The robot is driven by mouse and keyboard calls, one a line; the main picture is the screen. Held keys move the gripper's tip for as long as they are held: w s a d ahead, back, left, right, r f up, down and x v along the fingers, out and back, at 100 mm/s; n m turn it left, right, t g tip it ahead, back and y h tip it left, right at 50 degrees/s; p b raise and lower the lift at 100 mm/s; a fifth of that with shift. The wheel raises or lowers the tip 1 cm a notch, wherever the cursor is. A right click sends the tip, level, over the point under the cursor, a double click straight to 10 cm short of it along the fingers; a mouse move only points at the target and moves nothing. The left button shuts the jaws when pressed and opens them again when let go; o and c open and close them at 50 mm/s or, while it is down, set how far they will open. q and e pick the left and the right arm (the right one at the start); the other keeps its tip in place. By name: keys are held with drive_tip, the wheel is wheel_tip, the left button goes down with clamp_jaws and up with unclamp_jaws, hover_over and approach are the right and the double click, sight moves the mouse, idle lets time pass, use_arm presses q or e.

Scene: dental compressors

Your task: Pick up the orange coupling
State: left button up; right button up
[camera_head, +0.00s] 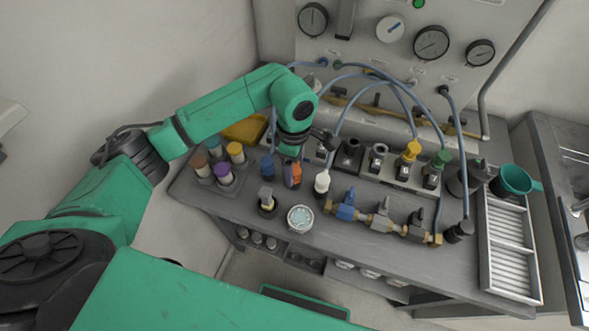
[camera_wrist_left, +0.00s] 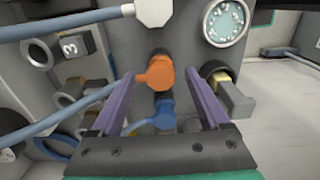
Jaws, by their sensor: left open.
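The orange coupling (camera_head: 297,173) stands on the grey bench top, below the end of my left arm in the head view. In the left wrist view the orange coupling (camera_wrist_left: 157,72) shows between the tips of the two purple fingers. My left gripper (camera_head: 291,172) is open, with a gap visible on both sides of the coupling in the wrist view; I cannot tell how far down the fingers reach. The gripper partly hides the coupling in the head view. My right gripper is not in view.
A blue coupling (camera_head: 267,166) stands close left, a white-tipped fitting (camera_head: 322,183) to the right. A black fitting with a grey top (camera_head: 267,200) and a round gauge (camera_head: 300,218) are in front. Several capped cylinders (camera_head: 223,174) stand left. Blue hoses hang behind.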

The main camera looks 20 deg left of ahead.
use_arm(q)
drive_tip(key=shift+s+f, duration=0.1)
drive_tip(key=shift+f, duration=0.85)
clamp_jaws()
drive_tip(key=shift+r, duration=0.15)
